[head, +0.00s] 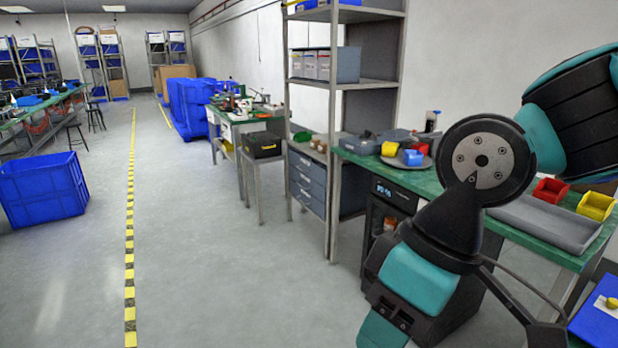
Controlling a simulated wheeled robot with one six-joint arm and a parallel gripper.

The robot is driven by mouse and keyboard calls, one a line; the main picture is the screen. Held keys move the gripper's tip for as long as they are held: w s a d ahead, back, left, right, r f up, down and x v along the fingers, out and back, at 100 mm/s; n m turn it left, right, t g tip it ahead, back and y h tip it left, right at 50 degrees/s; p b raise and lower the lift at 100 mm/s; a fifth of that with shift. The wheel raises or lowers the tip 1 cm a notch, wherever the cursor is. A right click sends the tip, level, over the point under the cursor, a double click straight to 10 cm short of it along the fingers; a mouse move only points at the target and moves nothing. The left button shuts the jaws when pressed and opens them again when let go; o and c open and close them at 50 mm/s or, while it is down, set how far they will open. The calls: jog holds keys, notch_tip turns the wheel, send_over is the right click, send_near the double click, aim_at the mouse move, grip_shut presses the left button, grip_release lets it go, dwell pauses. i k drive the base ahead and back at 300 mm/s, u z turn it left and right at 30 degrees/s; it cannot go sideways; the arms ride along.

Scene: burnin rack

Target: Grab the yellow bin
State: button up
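A small open yellow bin (596,206) sits at the right, at the edge of a grey tray (545,222) on the green-topped bench (440,184). A red bin (551,190) of the same kind stands just left of it. A second small yellow bin (390,149) is farther back on the bench, next to a small blue bin (413,157). My teal and black arm fills the right side and hides part of the bench. My gripper is not in view, so I cannot see its state or its distance to the bins.
A tall shelf rack (335,110) stands left of the bench. A blue surface with a yellow item (612,303) is at the lower right. A large blue crate (44,190) stands at the left. The floor around the yellow-black line (130,240) is clear.

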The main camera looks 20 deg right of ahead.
aim_at(595, 206)
jog(key=z, duration=0.4)
jog(key=i, duration=1.25)
jog(key=z, duration=1.45)
jog(key=i, duration=1.05)
jog(key=z, duration=0.65)
